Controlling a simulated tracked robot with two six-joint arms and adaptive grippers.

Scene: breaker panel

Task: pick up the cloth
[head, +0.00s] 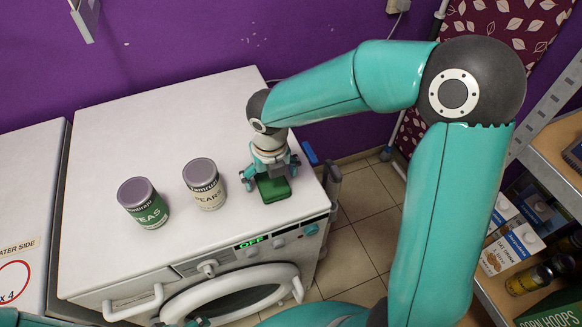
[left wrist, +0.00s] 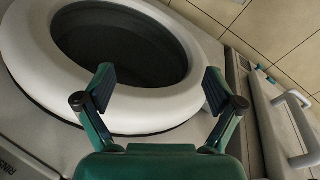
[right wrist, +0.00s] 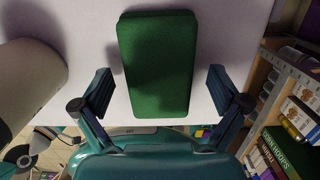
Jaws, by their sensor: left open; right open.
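The cloth (head: 274,189) is a small green folded block lying flat on the white top of the washing machine (head: 120,118), near its front right corner. In the right wrist view the cloth (right wrist: 158,62) lies between and beyond the spread fingers. My right gripper (head: 268,182) is open and points down just over the cloth, with a finger on each side. It also shows in the right wrist view (right wrist: 160,85). I cannot tell whether it touches the cloth. My left gripper (left wrist: 158,84) is open and empty in front of the machine's round door (left wrist: 170,112).
A green peas can (head: 143,203) and a pears can (head: 204,184) stand left of the cloth. The pears can is close to my right gripper. Shelves with cartons (head: 512,248) stand at the right. The machine's back left top is clear.

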